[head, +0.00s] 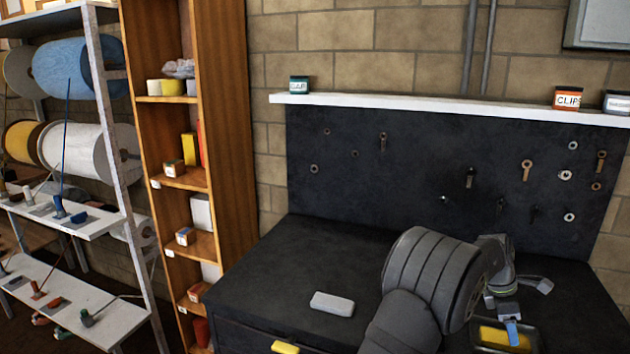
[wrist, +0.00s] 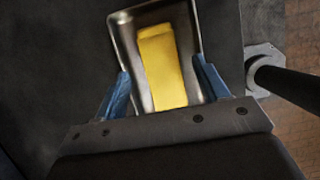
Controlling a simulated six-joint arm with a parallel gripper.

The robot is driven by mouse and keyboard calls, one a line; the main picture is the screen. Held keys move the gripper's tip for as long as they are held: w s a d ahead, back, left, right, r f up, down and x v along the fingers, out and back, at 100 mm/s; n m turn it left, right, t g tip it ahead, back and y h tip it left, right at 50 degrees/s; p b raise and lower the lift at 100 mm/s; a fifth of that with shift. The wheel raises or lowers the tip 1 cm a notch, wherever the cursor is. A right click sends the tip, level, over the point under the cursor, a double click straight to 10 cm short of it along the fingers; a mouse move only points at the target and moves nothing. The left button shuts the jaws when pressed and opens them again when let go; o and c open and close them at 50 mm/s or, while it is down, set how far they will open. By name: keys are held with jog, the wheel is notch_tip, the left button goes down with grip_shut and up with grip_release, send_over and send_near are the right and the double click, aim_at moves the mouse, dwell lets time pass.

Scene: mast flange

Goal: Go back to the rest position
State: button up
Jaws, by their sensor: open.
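My gripper (head: 512,332) is at the lower right of the head view, over the black bench (head: 310,255). In the wrist view its two blue fingers (wrist: 160,68) stand wide apart. A yellow block (wrist: 162,68) lies in a metal tray (wrist: 122,18) and shows between the fingers. Nothing is gripped. I cannot tell how high the fingertips are above the block. The tray also shows in the head view (head: 478,337), with the yellow block (head: 492,336) partly hidden by a finger.
A dark pole (wrist: 295,85) with a pale hexagonal flange (wrist: 260,66) is right of the tray. A light grey block (head: 332,304) lies left of my arm. A yellow piece (head: 285,347) is at the bench's front. A pegboard (head: 430,160) rises behind; shelves (head: 180,180) stand left.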

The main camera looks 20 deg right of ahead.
jog(key=s+a+r, duration=0.3)
jog(key=s+r, duration=0.4)
jog(key=s, duration=0.4)
jog(key=w+a+r, duration=0.2)
jog(key=w+a, duration=1.1)
jog(key=a, duration=0.1)
jog(key=w+f, duration=0.2)
jog(key=w, duration=0.2)
jog(key=w+a+f, duration=0.1)
jog(key=w+f, duration=0.2)
jog(key=w, duration=0.1)
jog(key=w+f, duration=0.2)
jog(key=w, duration=0.2)
jog(key=shift+a+f, duration=0.2)
jog(key=shift+f, duration=0.55)
